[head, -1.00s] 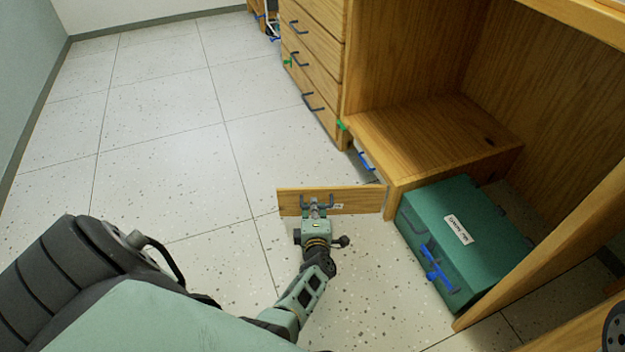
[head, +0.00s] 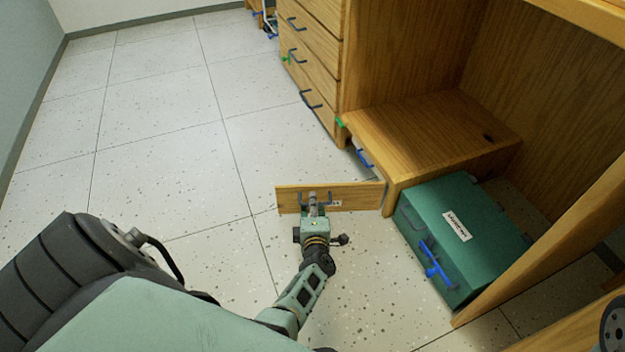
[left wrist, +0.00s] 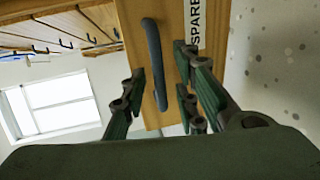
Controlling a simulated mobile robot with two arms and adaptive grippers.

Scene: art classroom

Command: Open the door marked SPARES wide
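The SPARES door (head: 350,197) is a small wooden panel hinged at the near corner of the low wooden cabinet (head: 440,130). It stands swung well out from the cabinet front, pointing left over the floor. Its dark bar handle (left wrist: 154,62) and the white SPARES label (left wrist: 195,25) show in the left wrist view. My left gripper (head: 313,203) is at the handle. In the left wrist view its fingers (left wrist: 160,98) are apart, one on each side of the handle, with gaps visible. My right gripper is not in view.
A green case (head: 475,225) with a blue latch stands on the floor right of the door. A drawer unit (head: 315,60) with dark handles stands behind. A wooden upright (head: 560,245) is at the right. The speckled floor (head: 160,140) to the left is clear.

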